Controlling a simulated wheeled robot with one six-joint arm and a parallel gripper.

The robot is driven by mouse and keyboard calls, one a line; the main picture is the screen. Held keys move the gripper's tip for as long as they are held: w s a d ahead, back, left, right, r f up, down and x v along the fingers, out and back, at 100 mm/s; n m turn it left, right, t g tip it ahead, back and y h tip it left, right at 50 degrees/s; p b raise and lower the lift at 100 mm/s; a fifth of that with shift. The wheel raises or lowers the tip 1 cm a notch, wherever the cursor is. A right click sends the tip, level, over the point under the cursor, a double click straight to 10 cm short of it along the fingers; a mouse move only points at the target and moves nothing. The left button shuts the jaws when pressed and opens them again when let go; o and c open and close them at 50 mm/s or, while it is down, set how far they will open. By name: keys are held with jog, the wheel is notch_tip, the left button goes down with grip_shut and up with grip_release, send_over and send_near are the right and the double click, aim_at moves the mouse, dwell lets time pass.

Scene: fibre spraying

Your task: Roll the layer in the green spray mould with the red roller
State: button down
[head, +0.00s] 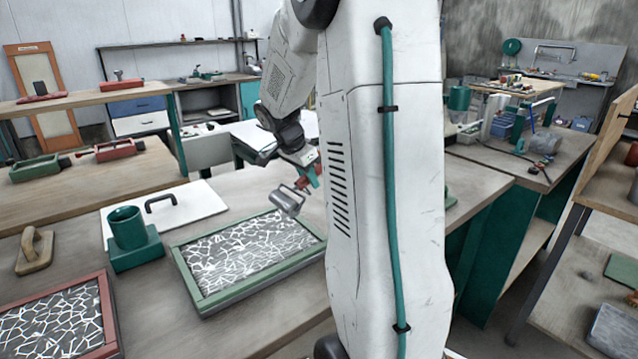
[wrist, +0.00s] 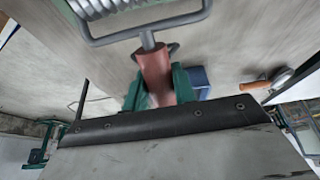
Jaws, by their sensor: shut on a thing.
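The green spray mould (head: 200,300) lies on the near table in the head view, holding a dark layer with white fibre strands (head: 245,250). My gripper (head: 311,176) is shut on the handle of the red roller (head: 287,200), whose grey metal drum hangs over the mould's far edge. I cannot tell whether the drum touches anything. In the wrist view the red handle (wrist: 153,70) sits between the green fingers of my gripper (wrist: 155,92), with the wire frame and ribbed drum at the top edge. My arm hides the mould's right end in the head view.
A red-framed mould (head: 105,318) with a similar layer lies at the front left. A green holder with a cup (head: 128,235), a white board with a black handle (head: 185,205) and a wooden float (head: 35,252) stand close by. More benches with tools lie behind.

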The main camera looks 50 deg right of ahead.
jog(key=shift+w+d+f, duration=0.25)
jog(key=shift+w+f, duration=0.25)
jog(key=shift+f, duration=0.55)
jog(key=shift+w+d+f, duration=0.25)
jog(key=shift+w+f, duration=0.25)
jog(key=shift+f, duration=0.5)
jog(key=shift+w+d+f, duration=0.25)
jog(key=shift+w+f, duration=0.25)
jog(key=shift+f, duration=0.55)
jog(key=shift+f, duration=0.15)
